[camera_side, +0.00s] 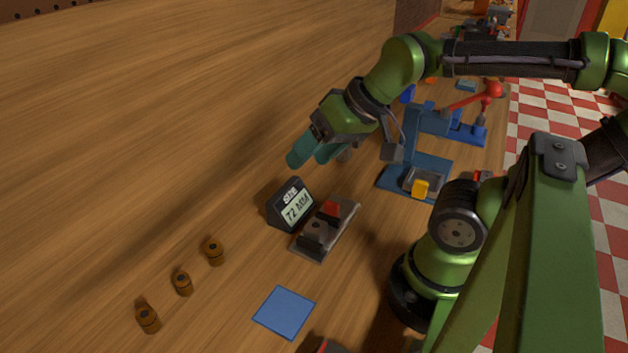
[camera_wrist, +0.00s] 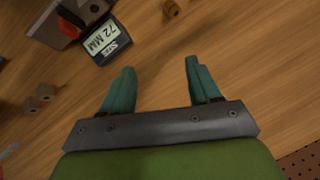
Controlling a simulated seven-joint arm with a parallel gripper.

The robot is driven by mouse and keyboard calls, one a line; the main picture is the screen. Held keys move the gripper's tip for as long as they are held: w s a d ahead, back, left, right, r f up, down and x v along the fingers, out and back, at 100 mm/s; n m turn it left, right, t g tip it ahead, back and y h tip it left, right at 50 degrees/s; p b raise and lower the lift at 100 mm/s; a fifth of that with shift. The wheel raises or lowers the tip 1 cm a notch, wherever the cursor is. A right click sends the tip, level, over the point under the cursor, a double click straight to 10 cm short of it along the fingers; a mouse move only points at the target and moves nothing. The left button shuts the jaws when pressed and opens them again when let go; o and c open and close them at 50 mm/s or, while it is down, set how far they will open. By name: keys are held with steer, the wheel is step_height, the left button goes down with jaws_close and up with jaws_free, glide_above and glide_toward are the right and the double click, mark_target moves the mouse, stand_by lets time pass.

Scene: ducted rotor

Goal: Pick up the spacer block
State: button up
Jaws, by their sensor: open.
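My gripper (camera_side: 312,157) is open and empty, held above the wooden table behind the size display. Its two teal fingers also show apart in the wrist view (camera_wrist: 160,70), with bare wood between them.
A grey fixture with a red block (camera_side: 332,209) stands beside the display. A blue fixture (camera_side: 385,181) with a yellow block (camera_side: 420,188) stands farther right. Three brown knobs (camera_side: 182,282) and a blue square (camera_side: 284,312) lie in front. The table's left side is clear.

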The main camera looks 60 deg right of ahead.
steer(key=shift+o, duration=1)
steer(key=m+g+h, duration=0.2)
steer(key=m+g, duration=0.5)
steer(key=m, duration=0.7)
glide_above(314, 226)
step_height(314, 226, down, 6)
step_height(314, 226, down, 17)
steer(key=shift+s+r, duration=0.1)
steer(key=shift+r, duration=0.05)
steer(key=c, duration=1.2)
steer(key=shift+r, duration=0.15)
